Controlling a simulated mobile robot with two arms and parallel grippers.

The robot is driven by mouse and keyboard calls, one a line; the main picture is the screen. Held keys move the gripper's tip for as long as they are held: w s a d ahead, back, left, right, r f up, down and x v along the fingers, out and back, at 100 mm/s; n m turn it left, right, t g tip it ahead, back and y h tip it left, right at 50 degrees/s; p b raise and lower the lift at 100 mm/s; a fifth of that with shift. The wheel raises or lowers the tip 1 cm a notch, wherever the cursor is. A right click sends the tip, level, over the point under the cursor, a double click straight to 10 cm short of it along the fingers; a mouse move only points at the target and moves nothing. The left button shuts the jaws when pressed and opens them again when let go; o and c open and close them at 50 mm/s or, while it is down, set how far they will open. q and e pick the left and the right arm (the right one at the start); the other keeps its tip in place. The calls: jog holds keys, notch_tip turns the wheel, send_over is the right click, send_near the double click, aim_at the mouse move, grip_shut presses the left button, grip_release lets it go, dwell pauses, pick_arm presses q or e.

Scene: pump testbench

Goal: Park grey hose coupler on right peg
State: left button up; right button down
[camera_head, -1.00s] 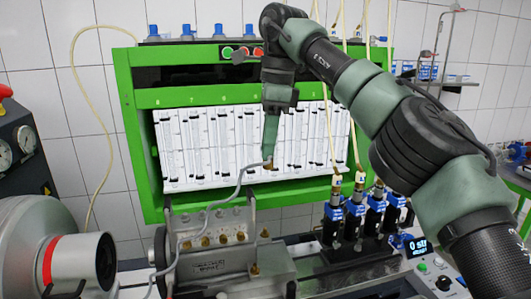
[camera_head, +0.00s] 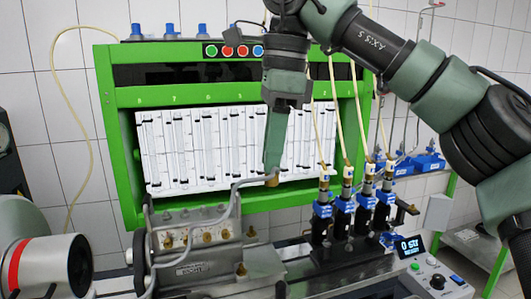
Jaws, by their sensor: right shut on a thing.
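The grey hose (camera_head: 236,205) ends in a brass coupler (camera_head: 272,180). My right gripper (camera_head: 274,168) points down and is shut on the coupler, in front of the white gauge panel. The hose runs left from it, then down over the pump block (camera_head: 192,268). Short upright brass-tipped pegs stand at the block's right side, one behind (camera_head: 250,233) and one in front (camera_head: 241,269). I cannot tell which is the right peg. The held coupler is above and right of both, apart from them. My left gripper is not in view.
A green frame (camera_head: 104,130) surrounds the white gauge panel (camera_head: 215,150). Several blue-and-black injectors (camera_head: 342,215) with pale hoses stand right of the pump block. A control box with a display (camera_head: 410,248) is at lower right. A grey cylinder with a red band (camera_head: 15,265) is at lower left.

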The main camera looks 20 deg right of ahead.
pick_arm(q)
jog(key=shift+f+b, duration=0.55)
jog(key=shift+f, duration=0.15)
pick_arm(e)
jog(key=s, duration=0.6)
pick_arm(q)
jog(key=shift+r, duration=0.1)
pick_arm(e)
jog(key=shift+a, duration=0.1)
